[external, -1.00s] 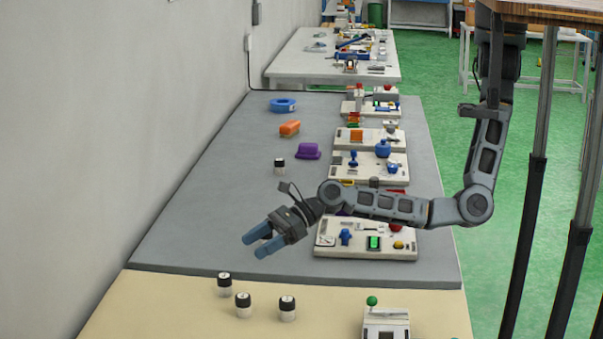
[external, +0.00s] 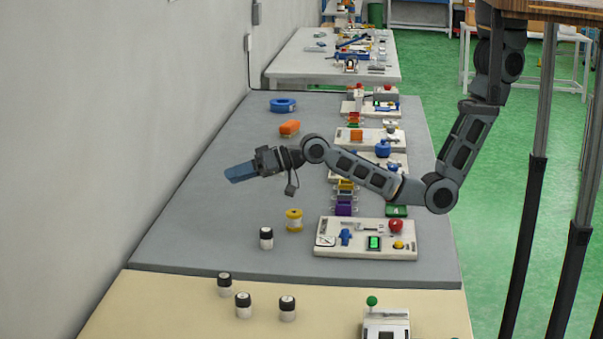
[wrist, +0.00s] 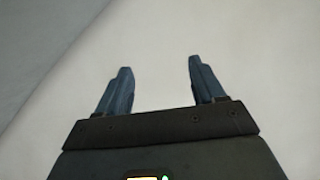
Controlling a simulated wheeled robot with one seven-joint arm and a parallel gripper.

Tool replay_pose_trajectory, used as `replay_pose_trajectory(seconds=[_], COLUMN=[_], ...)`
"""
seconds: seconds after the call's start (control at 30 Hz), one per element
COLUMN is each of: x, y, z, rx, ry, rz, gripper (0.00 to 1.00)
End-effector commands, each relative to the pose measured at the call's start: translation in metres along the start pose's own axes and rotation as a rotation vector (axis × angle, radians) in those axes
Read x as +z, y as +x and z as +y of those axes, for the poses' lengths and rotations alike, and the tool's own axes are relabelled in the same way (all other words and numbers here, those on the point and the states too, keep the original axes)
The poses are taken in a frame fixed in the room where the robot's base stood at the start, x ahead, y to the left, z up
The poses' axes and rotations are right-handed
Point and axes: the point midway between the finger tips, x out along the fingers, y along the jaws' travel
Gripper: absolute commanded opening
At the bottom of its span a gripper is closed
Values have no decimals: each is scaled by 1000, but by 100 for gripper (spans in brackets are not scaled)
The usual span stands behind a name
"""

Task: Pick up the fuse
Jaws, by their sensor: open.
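I cannot tell for sure which thing is the fuse. A small white cylinder with a black cap (external: 266,238) stands upright on the grey mat (external: 190,225), and a yellow spool (external: 293,219) stands to its right. My gripper (external: 238,172) is raised over the left part of the mat, pointing left toward the wall, apart from these things. In the wrist view my gripper (wrist: 160,64) has its two blue fingers spread with nothing between them. Only pale wall and a strip of grey show beyond them there.
Several panels, such as the near one (external: 325,251), line the mat's right side. An orange block (external: 289,128) and a blue ring (external: 283,105) lie further back. Several black-capped cylinders (external: 243,305) stand on the beige table front. My arm covers part of the mat's middle.

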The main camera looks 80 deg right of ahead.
Motion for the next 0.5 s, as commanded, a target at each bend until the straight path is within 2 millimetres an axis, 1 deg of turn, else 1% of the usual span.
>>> replay_pose_trajectory(seconds=[0.03,0.23,0.37,0.5], x=[-4,-6,0,11], y=[-3,-14,-22,-32], z=[11,37,53,68], rx=[17,66,92,108], ry=[-136,-725,-1098,-1491], rz=[7,3,-21,-60], gripper=[68,68,68,68])
